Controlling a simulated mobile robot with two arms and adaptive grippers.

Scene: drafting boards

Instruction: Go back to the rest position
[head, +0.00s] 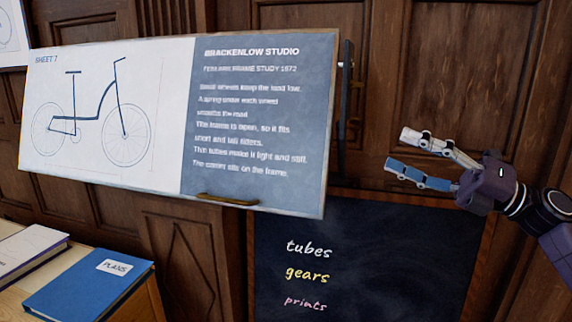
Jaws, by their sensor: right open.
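My right gripper (412,153) is open and empty at the right of the head view. Its two fingers point left, one whitish and one blue-grey, with a gap between their tips. It is in front of the dark wood panelling, to the right of the drafting board (258,190) and apart from it in the picture. The board carries a bicycle drawing marked Sheet 7 and a grey text panel. My left gripper is not in the head view.
A blue book (88,287) labelled Plans and a pale book (28,250) lie on a wooden surface (143,303) at the lower left. A framed chalkboard (390,265) with the words tubes, gears and prints stands below the board. Wood panelling (480,60) backs the scene.

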